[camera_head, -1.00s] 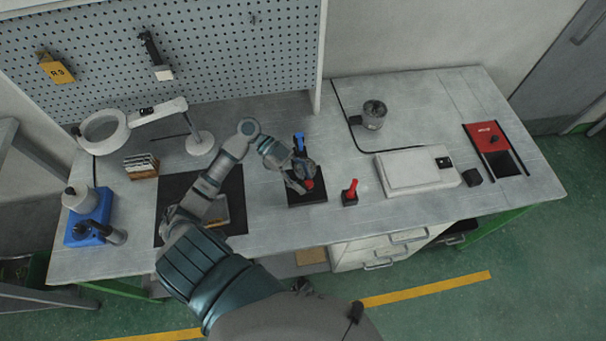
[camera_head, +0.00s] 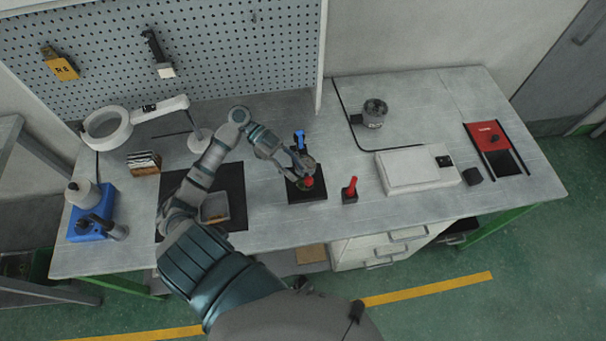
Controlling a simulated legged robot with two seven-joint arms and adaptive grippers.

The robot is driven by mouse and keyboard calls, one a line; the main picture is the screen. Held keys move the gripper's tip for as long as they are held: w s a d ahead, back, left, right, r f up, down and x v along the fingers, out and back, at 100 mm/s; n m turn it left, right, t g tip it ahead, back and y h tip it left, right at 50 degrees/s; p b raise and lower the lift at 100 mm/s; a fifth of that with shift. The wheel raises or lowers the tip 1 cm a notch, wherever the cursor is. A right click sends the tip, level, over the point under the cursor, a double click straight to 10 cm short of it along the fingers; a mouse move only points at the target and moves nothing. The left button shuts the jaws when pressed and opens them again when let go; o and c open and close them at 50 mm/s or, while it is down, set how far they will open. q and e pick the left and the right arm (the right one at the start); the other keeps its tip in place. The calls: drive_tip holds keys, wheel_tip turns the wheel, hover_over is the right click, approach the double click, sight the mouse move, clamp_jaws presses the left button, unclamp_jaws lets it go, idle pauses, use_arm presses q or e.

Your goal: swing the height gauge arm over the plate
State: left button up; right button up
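What looks like the height gauge stands mid-table: a black square plate (camera_head: 307,194) with a blue upright part (camera_head: 299,139) behind it and a red piece (camera_head: 308,183) low over the plate. My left gripper (camera_head: 302,175) is at the gauge, over the plate and close to the red piece. It hides much of the gauge, including its arm. Whether the fingers are spread, closed or touching the gauge is too small to tell. My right gripper is out of view.
A red-handled tool on a black block (camera_head: 350,193) stands just right of the plate. A white box (camera_head: 408,170), metal pot (camera_head: 373,112) and red-black device (camera_head: 490,140) lie further right. A dark mat (camera_head: 234,185) with a small tray (camera_head: 215,208) lies under my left arm.

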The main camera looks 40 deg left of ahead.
use_arm(q)
drive_tip(key=v, duration=0.8)
drive_tip(key=shift+w+a, duration=0.15)
drive_tip(key=shift+a, duration=0.15)
drive_tip(key=shift+d, duration=0.15)
